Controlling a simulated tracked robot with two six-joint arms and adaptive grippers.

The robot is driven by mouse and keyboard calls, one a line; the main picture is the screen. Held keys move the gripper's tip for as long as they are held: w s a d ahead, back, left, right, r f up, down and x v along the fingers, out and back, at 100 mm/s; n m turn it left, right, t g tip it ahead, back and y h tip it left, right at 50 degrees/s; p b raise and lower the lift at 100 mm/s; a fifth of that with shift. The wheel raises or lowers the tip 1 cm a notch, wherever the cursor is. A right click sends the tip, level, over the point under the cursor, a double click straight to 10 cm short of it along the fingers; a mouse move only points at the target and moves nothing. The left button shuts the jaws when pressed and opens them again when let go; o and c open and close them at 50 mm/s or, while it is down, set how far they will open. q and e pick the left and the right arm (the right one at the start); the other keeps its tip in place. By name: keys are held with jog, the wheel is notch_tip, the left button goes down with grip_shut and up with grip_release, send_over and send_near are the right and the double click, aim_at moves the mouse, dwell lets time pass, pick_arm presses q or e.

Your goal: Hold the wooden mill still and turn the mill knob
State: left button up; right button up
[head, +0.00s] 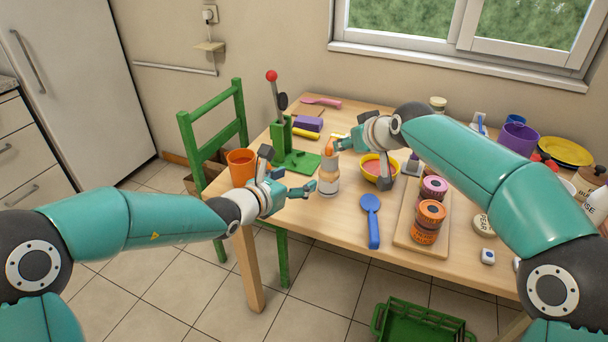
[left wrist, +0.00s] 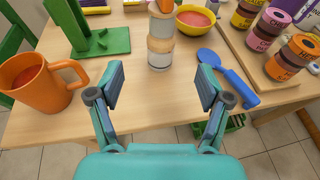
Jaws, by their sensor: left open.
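The wooden mill (head: 328,184) stands upright on the table, pale with a whitish band. It also shows in the left wrist view (left wrist: 160,50). Its orange mill knob (head: 329,149) is on top; the left wrist view cuts it off at the upper edge. My left gripper (head: 288,176) is open and empty, left of the mill and apart from it. In the left wrist view the mill stands ahead, between the spread fingers (left wrist: 161,86). My right gripper (head: 338,146) is at the knob's height, close beside it; its fingers are partly hidden, so contact and opening are unclear.
An orange mug (head: 241,167) stands left of my left gripper, with a green stand (head: 292,158) behind. A yellow bowl (head: 378,168) is right of the mill. A blue spoon (head: 371,220) and a board with jars (head: 408,232) lie further right. The table's front edge is close.

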aim_at(325, 166)
pick_arm(q)
jog(key=x, duration=1.6)
jog(key=shift+w+d+f, duration=0.2)
jog(key=shift+d+f, duration=0.05)
jog(key=shift+d, duration=0.15)
grip_shut()
